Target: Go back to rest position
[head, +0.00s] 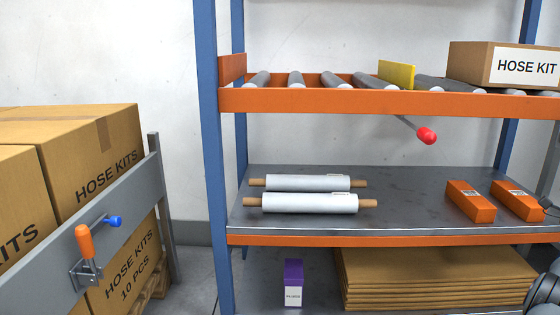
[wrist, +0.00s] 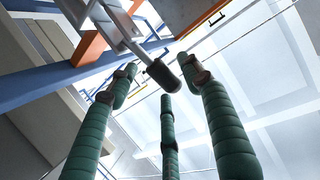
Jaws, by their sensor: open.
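My gripper (wrist: 158,84) shows in the wrist view as three green ribbed fingers, spread apart and open. A dark knob (wrist: 164,76) on a grey rod shows between the fingertips. I cannot tell whether it touches any finger or how far beyond them it is. In the head view, dark grey arm parts that look like mine show at the lower right edge. The gripper's fingers are not visible there.
A blue and orange rack (head: 212,150) holds a roller shelf with a hose kit box (head: 505,66). A red-tipped lever (head: 426,136) hangs below it. Two white rolls (head: 309,203) and orange boxes (head: 470,201) lie on the middle shelf. Cartons (head: 95,160) stand left.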

